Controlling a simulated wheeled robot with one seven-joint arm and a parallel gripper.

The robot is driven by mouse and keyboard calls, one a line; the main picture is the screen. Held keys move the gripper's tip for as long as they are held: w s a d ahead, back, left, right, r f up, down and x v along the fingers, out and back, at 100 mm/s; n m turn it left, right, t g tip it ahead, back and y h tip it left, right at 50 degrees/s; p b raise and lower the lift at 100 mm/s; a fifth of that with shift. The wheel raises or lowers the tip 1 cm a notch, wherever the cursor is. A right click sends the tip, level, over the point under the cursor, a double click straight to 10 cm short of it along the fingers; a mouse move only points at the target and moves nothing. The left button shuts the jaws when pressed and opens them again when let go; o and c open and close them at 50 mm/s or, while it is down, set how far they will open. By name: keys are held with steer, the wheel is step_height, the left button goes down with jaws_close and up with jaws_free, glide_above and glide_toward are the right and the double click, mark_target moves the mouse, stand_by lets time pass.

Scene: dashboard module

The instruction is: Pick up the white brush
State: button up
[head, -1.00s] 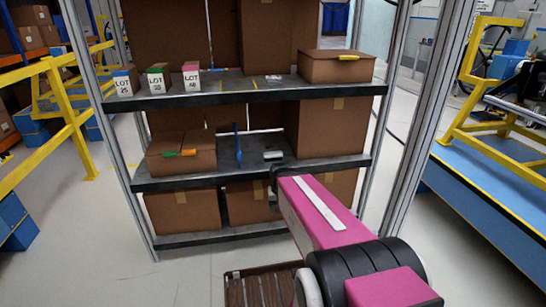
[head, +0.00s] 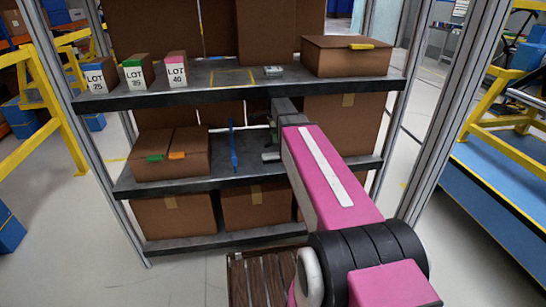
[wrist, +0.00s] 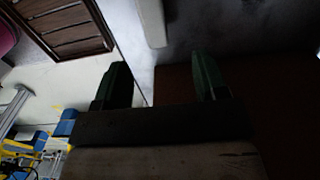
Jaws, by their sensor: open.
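A pale, elongated thing (wrist: 152,22), which looks like the white brush, lies on a grey surface at the top of the wrist view. Only part of it shows. My gripper (wrist: 160,62) is open and empty, with two dark green fingers spread apart. The pale thing lies ahead of the fingers and apart from them.
The top shelf (head: 240,93) carries several lot boxes (head: 135,74) and a brown box (head: 346,57). A blue brush-like tool (head: 233,150) and a cardboard box (head: 172,155) are on the middle shelf. Metal posts (head: 440,120) stand at the sides.

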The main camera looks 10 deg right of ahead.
mark_target(273, 154)
step_height(273, 154, down, 5)
steer(key=shift+f, duration=0.1)
steer(key=shift+s+a+f, duration=0.25)
steer(key=shift+a+f, duration=0.05)
steer(key=shift+f, duration=0.4)
steer(key=shift+s+a+f, duration=0.1)
steer(key=shift+a+f, duration=0.05)
steer(key=shift+f, duration=0.85)
steer(key=shift+s+a+f, duration=0.1)
steer(key=shift+a+f, duration=0.05)
steer(key=shift+f, duration=0.8)
steer(key=c, duration=1)
